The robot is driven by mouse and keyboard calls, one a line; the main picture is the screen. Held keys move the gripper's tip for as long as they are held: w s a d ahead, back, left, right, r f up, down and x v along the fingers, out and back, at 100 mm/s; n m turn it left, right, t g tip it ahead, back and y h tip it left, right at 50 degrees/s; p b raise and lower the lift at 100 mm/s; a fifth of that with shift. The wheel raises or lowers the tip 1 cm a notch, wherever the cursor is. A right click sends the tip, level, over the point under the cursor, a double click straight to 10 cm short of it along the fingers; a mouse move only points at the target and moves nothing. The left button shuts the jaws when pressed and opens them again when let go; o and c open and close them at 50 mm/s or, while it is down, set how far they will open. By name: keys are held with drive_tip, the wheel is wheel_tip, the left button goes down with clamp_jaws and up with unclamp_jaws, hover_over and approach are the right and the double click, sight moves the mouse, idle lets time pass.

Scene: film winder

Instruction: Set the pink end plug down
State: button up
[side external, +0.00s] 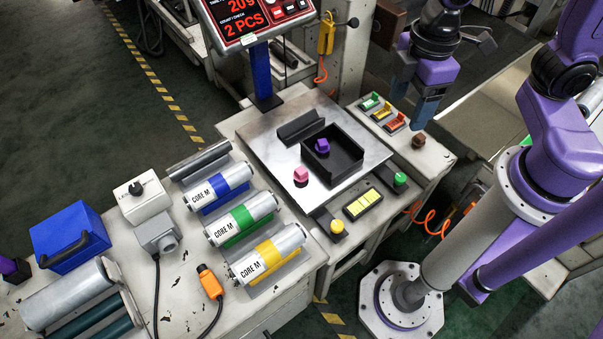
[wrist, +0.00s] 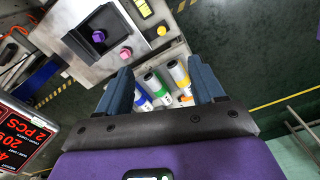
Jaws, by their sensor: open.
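The pink end plug (side external: 301,175) stands on the bare steel plate (side external: 285,160), just outside the left corner of the black square tray (side external: 345,168). It also shows in the wrist view (wrist: 126,53), beyond the left fingertip. A purple plug (side external: 322,146) sits inside the black tray. My gripper (side external: 424,118) is raised at the right of the bench, well away from the pink plug. In the wrist view my gripper (wrist: 160,78) has its two blue fingers wide apart with nothing held between them.
Labelled cores (side external: 232,185) lie on the left bench. A display on a blue post (side external: 263,75) rises behind the plate and reads 2 PCS.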

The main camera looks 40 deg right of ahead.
drive_tip(key=w+a+f+n, duration=0.2)
drive_tip(key=w+a+f, duration=0.4)
drive_tip(key=w+f, duration=0.55)
drive_tip(key=n, duration=0.2)
hover_over(301, 170)
wheel_tip(301, 170, down, 12)
wheel_tip(301, 170, down, 12)
drive_tip(key=shift+d+f, duration=0.15)
drive_tip(key=shift+f, duration=2.7)
drive_tip(key=c, duration=1)
drive_tip(key=shift+r, duration=0.2)
